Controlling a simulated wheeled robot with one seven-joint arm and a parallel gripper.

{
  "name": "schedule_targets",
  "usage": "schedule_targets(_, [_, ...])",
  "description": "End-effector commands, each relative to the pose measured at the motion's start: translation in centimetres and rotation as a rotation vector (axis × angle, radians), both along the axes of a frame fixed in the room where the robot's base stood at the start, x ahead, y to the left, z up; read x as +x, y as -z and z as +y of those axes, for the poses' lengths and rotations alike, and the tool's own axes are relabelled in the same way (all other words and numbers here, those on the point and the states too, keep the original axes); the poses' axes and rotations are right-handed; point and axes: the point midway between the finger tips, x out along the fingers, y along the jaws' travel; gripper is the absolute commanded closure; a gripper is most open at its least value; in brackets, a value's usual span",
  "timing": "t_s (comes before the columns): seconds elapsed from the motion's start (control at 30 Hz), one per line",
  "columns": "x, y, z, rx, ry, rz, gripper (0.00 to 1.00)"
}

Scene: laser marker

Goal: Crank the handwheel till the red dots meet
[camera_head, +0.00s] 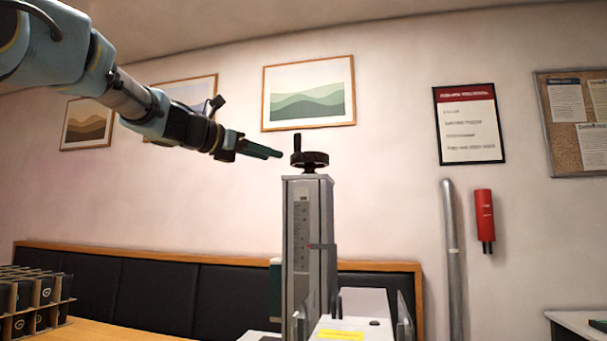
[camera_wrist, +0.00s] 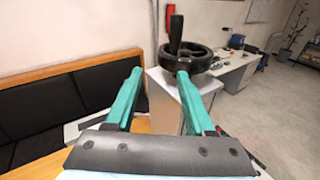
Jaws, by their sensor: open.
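The black handwheel (camera_head: 310,161) sits on top of a tall grey column (camera_head: 296,210) with a scale on its front. Its upright crank handle (camera_head: 297,143) stands at the wheel's left side. My gripper (camera_head: 278,153) is just left of the wheel, at about its height. In the wrist view my gripper (camera_wrist: 159,74) is open and empty, with green fingers spread. The handwheel (camera_wrist: 205,62) and its handle (camera_wrist: 176,32) are ahead, nearer the right fingertip. I cannot tell whether that finger touches the wheel. I cannot make out the red dots in either view.
A white machine body (camera_head: 355,308) with a yellow label stands at the column's foot. A black-cushioned bench (camera_head: 150,290) runs behind. A crate (camera_head: 66,308) of dark cups is at lower left. A red extinguisher (camera_head: 484,215) hangs on the wall. Air around the wheel looks clear.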

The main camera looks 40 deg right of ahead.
Motion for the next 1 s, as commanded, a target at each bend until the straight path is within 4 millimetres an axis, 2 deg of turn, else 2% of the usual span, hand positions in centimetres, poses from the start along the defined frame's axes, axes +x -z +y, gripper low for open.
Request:
schedule_targets(0.03, [-1.2,-0.8,-0.3,-0.040,0.006,0.033,0.46])
schedule_targets(0.1, [-2.0,-2.1,-0.5,-0.072,0.009,0.069,0.46])
schedule_targets(0.23, [-2.3,-3.1,-1.4,-0.088,0.012,0.091,0.46])
schedule_targets(0.7, [-2.3,-3.1,-9.4,-0.083,0.012,0.088,0.46])
schedule_targets(0.83, [-2.2,-3.0,-10.7,-0.083,0.012,0.087,0.46])
schedule_targets(1.0, [-2.3,-2.9,-11.3,-0.084,0.010,0.086,0.46])
